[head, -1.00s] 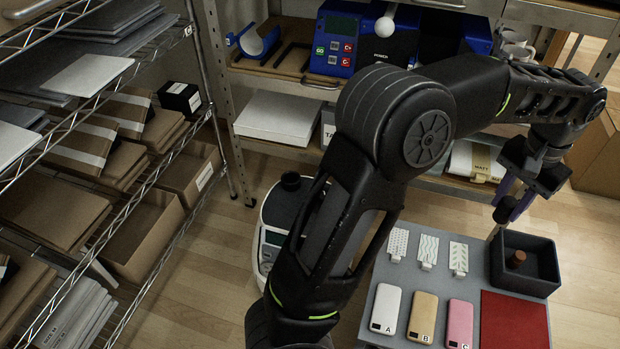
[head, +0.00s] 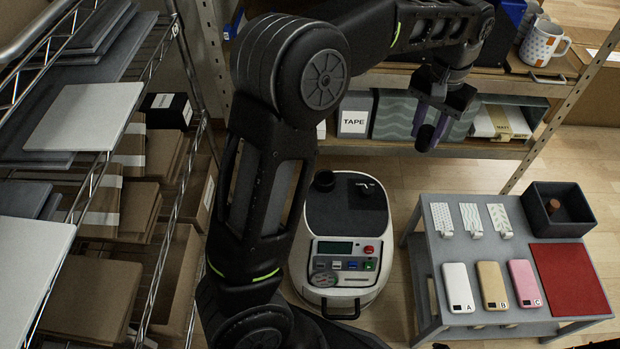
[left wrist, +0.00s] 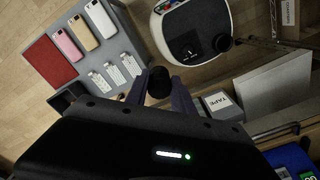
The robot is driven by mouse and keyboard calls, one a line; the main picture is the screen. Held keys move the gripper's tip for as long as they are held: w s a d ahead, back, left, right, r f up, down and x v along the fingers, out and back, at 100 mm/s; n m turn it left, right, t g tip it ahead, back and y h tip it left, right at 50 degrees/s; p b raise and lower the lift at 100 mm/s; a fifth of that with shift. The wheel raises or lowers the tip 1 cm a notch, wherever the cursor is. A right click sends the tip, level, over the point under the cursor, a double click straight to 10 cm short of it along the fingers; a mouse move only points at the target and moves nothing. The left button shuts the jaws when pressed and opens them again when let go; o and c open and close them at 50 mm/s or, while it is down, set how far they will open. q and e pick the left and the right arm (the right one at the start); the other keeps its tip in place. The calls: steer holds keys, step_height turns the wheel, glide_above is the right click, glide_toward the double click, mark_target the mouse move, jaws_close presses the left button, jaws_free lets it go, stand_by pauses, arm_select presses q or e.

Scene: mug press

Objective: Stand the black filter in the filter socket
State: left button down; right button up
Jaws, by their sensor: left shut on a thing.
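The black filter (head: 425,137) is a small dark round piece between the purple fingers of my left gripper (head: 431,122). The gripper is shut on it and points down, in front of the low shelf, up and to the right of the white machine. In the left wrist view the filter (left wrist: 158,84) shows between the fingertips. The white machine (head: 376,268) stands on the floor with a dark top, a button panel and a raised round black piece (head: 323,181) at its back left. I cannot tell for certain which part is the filter socket. My right gripper is not in view.
A grey table (head: 446,252) at the right holds phones, patterned tags, a red mat (head: 572,280) and a dark open box (head: 540,220). A wire rack with cartons stands at the left. My arm crosses in front of the machine's left side.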

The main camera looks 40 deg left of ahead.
arm_select(q)
steer(key=shift+d, duration=0.1)
steer(key=s+a+f+m+p, duration=0.1)
steer(key=s+a+f+p, duration=0.1)
steer(key=a+f, duration=0.4)
steer(key=s+a+f+m+p, duration=0.1)
steer(key=s+a+f+p, duration=0.2)
steer(key=a, duration=1.1)
step_height(320, 180, down, 4)
steer(key=shift+s+r, duration=0.2)
steer(key=shift+s, duration=1.05)
steer(key=shift+a, duration=0.1)
step_height(320, 180, down, 6)
steer(key=b, duration=0.1)
steer(key=shift+f, duration=0.1)
steer(key=shift+f+b, duration=0.65)
steer(key=shift+f, duration=1.25)
